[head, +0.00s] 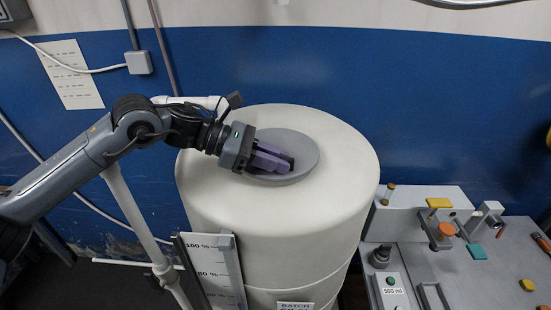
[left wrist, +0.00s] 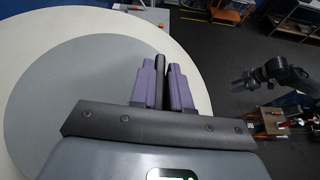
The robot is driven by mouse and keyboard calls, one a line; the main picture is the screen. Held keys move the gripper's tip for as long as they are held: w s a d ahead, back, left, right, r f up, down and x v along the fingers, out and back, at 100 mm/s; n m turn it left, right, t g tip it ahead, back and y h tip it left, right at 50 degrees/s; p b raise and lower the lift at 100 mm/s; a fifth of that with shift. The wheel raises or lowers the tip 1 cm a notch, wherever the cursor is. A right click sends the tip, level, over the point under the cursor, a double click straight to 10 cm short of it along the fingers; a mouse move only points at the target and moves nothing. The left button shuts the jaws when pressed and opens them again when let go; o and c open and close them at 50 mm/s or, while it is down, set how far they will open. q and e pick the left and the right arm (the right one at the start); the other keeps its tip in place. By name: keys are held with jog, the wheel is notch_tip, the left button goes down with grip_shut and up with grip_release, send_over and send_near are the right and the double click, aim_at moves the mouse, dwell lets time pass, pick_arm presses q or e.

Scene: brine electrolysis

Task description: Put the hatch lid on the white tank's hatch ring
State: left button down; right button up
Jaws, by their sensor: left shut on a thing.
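The hatch lid (head: 307,148) is a flat grey disc lying level over the top of the white tank (head: 285,225). My left gripper (head: 278,160) reaches in from the left and is shut on the lid's dark upright handle. In the left wrist view the handle shows between the purple fingers (left wrist: 161,72), and the lid (left wrist: 65,95) fills the left side with the cream tank top around it. The hatch ring is hidden, so I cannot tell whether the lid touches it. My right gripper (left wrist: 241,85) is small and dark in the left wrist view; its jaws are unclear.
A level scale board (head: 213,265) and a white pipe (head: 135,215) stand at the tank's left front. A grey bench (head: 480,285) with small fixtures and coloured parts is at the right. A blue wall (head: 450,110) is behind the tank.

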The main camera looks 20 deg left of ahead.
pick_arm(q)
jog(key=shift+f, duration=0.1)
jog(key=c, duration=1)
grip_release()
jog(key=shift+a, duration=0.1)
jog(key=shift+s+a, duration=0.1)
jog(key=shift+a, duration=0.15)
jog(key=b+v, duration=0.2)
jog(key=v, duration=0.8)
